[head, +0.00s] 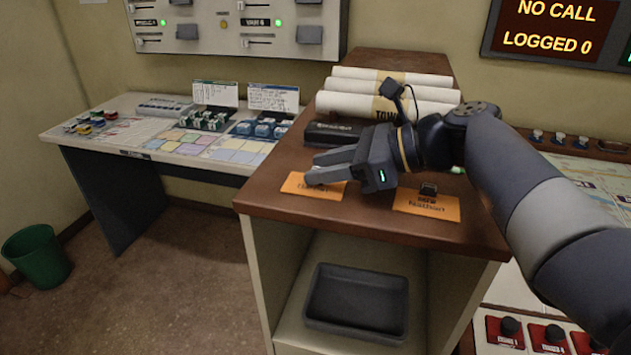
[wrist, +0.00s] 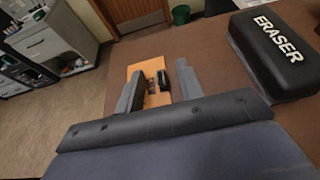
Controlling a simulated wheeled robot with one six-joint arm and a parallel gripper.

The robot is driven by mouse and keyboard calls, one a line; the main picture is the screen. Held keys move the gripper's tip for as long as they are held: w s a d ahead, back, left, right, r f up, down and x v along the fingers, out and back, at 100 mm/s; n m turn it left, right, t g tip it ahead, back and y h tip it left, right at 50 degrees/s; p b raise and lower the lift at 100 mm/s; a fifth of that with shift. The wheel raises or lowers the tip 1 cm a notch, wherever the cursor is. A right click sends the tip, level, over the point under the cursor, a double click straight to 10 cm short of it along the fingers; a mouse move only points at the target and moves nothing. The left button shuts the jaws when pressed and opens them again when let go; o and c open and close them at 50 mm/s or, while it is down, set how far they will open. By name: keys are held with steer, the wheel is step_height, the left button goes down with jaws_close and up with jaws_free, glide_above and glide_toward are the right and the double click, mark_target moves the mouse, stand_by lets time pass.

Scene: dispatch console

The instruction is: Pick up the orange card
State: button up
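An orange card (head: 300,188) with a dark printed name lies flat at the left front of the brown cabinet top (head: 370,226). My gripper (head: 316,170) is directly over it and covers part of it and of its name. In the wrist view the card (wrist: 134,72) shows between and beyond my fingers. A small black block (wrist: 163,80) appears on the card between the fingers (wrist: 156,88), with a gap to the right finger. The fingers look open; contact with the block cannot be told. A second orange card (head: 425,207), reading "Nathan", lies to the right with a small black block on it.
A black eraser (wrist: 270,50) lies close behind my gripper. Rolled white papers (head: 390,92) lie at the back of the top. A dark tray (head: 356,302) sits on the shelf below. A desk with small models (head: 205,120) stands left, near a green bin (head: 36,256).

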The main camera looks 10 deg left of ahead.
jaws_close()
stand_by(0.3)
steer(key=shift+r, duration=0.15)
